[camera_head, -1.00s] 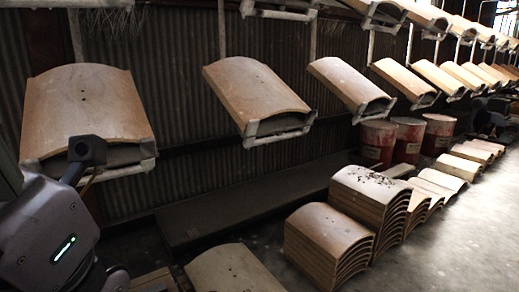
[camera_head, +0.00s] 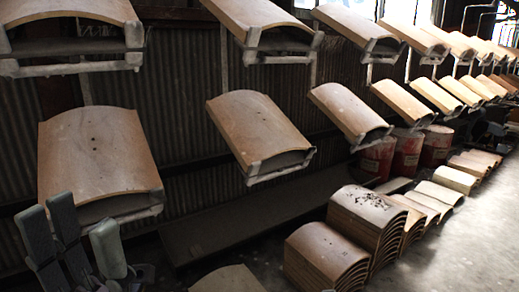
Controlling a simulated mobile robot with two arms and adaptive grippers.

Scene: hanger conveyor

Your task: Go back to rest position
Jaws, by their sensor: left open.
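My left gripper (camera_head: 82,238) shows at the lower left, with its grey padded fingers pointing up and spread apart. It is open, and nothing shows between the fingers. It is in front of the lower edge of the nearest curved wooden panel (camera_head: 97,150) in the lower hanging row. In the picture the fingers overlap the hanger bar area; I cannot tell the exact gap. My right gripper is not in view.
Curved panels hang on white hangers in two rows, including an upper panel (camera_head: 262,20). Stacked panels (camera_head: 362,222) stand on the floor, with red drums (camera_head: 407,152) behind them. A dark low platform (camera_head: 250,222) runs along the corrugated wall.

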